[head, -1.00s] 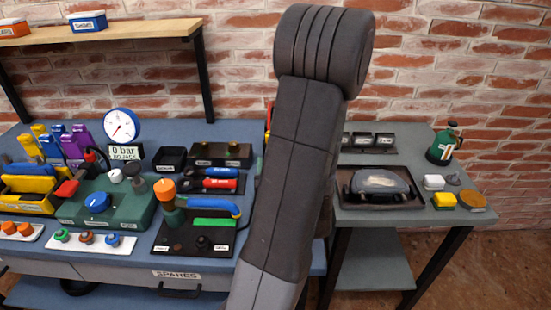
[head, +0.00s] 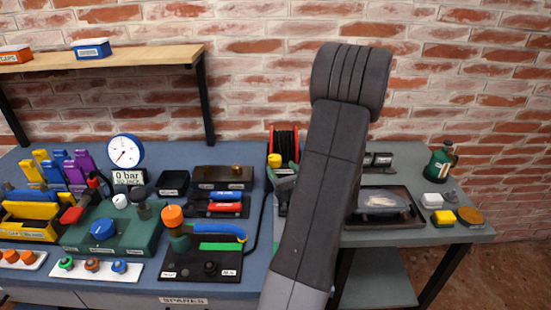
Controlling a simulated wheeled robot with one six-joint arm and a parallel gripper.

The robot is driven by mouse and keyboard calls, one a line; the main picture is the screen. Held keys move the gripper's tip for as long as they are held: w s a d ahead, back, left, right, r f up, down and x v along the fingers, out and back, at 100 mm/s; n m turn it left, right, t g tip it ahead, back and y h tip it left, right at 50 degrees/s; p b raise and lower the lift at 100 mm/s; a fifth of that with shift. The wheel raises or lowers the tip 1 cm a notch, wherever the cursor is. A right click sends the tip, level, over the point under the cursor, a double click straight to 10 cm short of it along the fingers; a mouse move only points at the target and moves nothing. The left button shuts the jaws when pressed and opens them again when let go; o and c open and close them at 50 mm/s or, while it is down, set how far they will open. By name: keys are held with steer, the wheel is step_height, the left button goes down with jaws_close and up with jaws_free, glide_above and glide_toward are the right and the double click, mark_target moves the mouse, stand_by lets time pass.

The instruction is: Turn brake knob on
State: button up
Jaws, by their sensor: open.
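A small black knob (head: 210,269) sits on a black plate (head: 185,262) at the front of the blue bench, with a small white label on either side. The labels are too small to read, so I cannot be sure that this is the brake knob or how it is set. A green fitting with an orange cap (head: 173,216) and a blue curved handle (head: 226,231) stands behind it on the same plate. My dark arm crosses the picture right of the plate. My gripper cannot be made out; the arm seems to hide it.
A green box with a blue knob (head: 103,229) and a white gauge (head: 126,151) stand left of the plate. A red reel (head: 283,141) is behind, near my arm. A dark tray (head: 412,221) lies on the grey table at right. A wooden shelf (head: 130,55) hangs upper left.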

mark_target(276, 164)
steer(key=x, duration=0.6)
steer(key=shift+a+p, duration=0.1)
steer(key=shift+p, duration=0.25)
steer(key=shift+c, duration=0.5)
steer(key=c, duration=0.9)
steer(key=shift+o, duration=0.2)
steer(key=h+b, duration=0.1)
steer(key=m+b, duration=0.1)
steer(key=b, duration=0.1)
steer(key=shift+f+t+h, duration=0.25)
steer(key=shift+t+h, duration=0.05)
steer(key=shift+h, duration=0.1)
steer(key=shift+m+h+b, duration=0.6)
steer(key=shift+h+b, duration=0.1)
steer(key=shift+b, duration=0.3)
steer(key=shift+r+m+t+h+b, duration=0.3)
steer(key=shift+m+h+b, duration=0.15)
steer(key=shift+h, duration=0.15)
steer(key=o, duration=1)
steer(key=shift+c, duration=0.2)
